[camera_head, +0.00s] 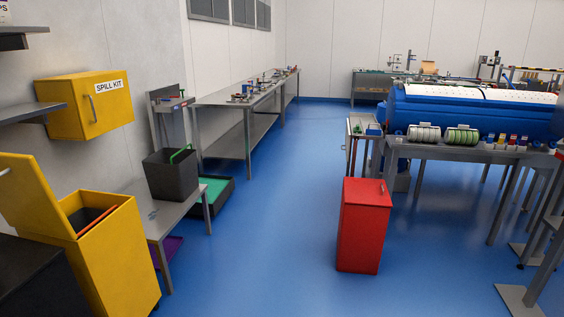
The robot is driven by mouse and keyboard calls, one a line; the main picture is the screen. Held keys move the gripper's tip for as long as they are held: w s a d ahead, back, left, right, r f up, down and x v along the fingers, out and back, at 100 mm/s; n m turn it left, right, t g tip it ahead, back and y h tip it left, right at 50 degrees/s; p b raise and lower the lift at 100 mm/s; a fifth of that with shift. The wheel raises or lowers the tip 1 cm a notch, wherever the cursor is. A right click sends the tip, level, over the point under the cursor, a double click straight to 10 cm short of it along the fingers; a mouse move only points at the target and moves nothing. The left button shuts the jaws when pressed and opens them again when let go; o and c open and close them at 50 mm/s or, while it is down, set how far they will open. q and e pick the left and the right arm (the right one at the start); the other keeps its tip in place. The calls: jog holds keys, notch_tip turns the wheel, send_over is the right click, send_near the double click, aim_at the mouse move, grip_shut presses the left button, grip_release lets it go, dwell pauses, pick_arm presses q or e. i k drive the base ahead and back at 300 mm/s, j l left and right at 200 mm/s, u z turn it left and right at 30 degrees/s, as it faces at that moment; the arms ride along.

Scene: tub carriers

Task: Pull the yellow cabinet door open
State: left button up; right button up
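A yellow wall cabinet (108,107) labelled "SPILL KIT" is mounted on the left wall in the head view. Its door (105,118) looks shut and has a grey vertical bar handle (92,109) near its left edge. Neither of my grippers shows in the head view, so where they are relative to the handle cannot be seen.
Below the cabinet stands a yellow bin (115,262) with its lid raised. A low grey table (150,212) carries a black tub (170,176). A red cabinet (364,228) stands right of centre. A blue machine (470,112) is at the right. Blue floor (270,220) is clear in the middle.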

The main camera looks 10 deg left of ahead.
aim_at(103, 103)
jog(key=i+j+u, duration=0.2)
jog(key=i, duration=0.45)
jog(key=i+l+u, duration=0.2)
jog(key=i, duration=0.45)
jog(key=i+u, duration=0.15)
jog(key=i, duration=0.5)
jog(key=i+l+u, duration=0.2)
jog(key=i, duration=0.4)
jog(key=i+j, duration=0.05)
